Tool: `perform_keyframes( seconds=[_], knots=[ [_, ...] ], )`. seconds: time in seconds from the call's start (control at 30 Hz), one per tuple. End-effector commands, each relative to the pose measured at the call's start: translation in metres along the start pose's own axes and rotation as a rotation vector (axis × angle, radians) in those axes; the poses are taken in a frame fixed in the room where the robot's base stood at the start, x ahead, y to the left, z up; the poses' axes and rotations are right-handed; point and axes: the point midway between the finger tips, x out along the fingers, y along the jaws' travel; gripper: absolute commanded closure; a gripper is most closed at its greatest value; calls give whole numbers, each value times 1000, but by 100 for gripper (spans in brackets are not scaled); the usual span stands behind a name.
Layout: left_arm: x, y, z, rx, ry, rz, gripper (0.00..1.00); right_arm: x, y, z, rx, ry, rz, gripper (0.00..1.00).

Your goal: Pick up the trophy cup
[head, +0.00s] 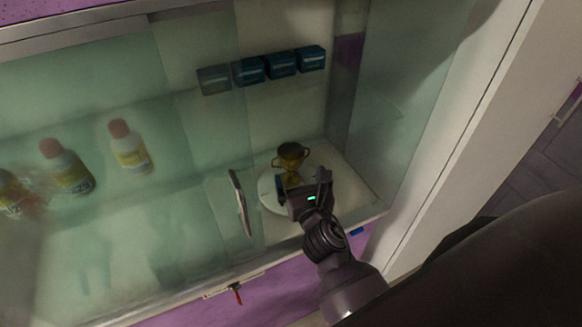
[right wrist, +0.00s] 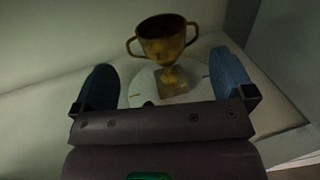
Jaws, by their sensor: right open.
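A gold trophy cup (head: 291,157) with two handles stands upright on a round white base inside a glass-fronted cabinet. In the right wrist view the trophy cup (right wrist: 166,42) stands ahead of the fingers, with its square foot on the round white base (right wrist: 190,92). My right gripper (head: 305,181) is in the cabinet opening, just in front of the cup. In the right wrist view my right gripper (right wrist: 162,85) is open, one finger on each side of the cup's foot, with no contact visible. The lower part of the cup is partly hidden by the gripper in the head view. My left gripper is not in view.
A sliding glass door with a metal handle (head: 240,203) stands left of the gripper. Several blue boxes (head: 281,64) sit on the shelf above. Bottles (head: 129,147) stand behind glass at left. A white cabinet side (head: 449,150) is close on the right.

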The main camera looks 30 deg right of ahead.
Motion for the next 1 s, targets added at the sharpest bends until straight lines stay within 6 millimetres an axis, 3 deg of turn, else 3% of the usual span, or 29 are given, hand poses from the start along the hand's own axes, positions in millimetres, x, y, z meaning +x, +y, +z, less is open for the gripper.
perform_keyframes(
  seconds=[0.23, 0.53, 0.8, 1.0],
  knots=[
    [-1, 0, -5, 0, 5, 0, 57, 34, 0, 1, 4, -1, -1, 0],
    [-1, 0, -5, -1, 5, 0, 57, 51, 0, -1, 5, 1, -2, 0],
    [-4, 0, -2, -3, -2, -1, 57, 85, 0, -3, 6, 1, -1, 0],
    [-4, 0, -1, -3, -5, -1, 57, 97, 0, -4, 6, 2, -2, 0]
  ],
)
